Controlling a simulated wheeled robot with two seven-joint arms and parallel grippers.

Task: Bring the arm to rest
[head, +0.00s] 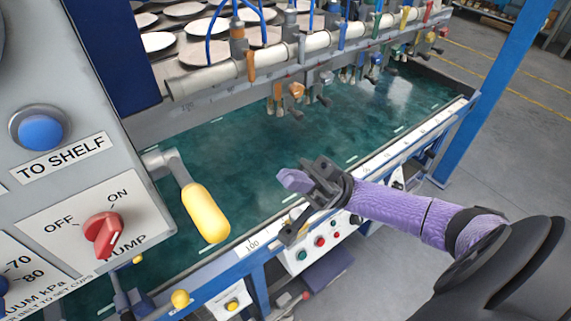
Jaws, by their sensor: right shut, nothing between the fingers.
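My right arm comes in from the lower right, its forearm wrapped in a purple sleeve. My right gripper (298,181) is dark with a purple tip. It is shut and holds nothing. In the picture it lies over the near edge of the green belt (255,165), apart from the yellow-handled lever (204,212) to its left. I cannot tell its exact height above the belt or rail. My left gripper is not in view.
A grey control panel (75,165) with a blue button (40,132) and red pump knob (103,235) fills the left. A pipe (205,82) with coloured valves and hanging cups crosses behind. A blue post (490,95) stands right; grey floor is clear there.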

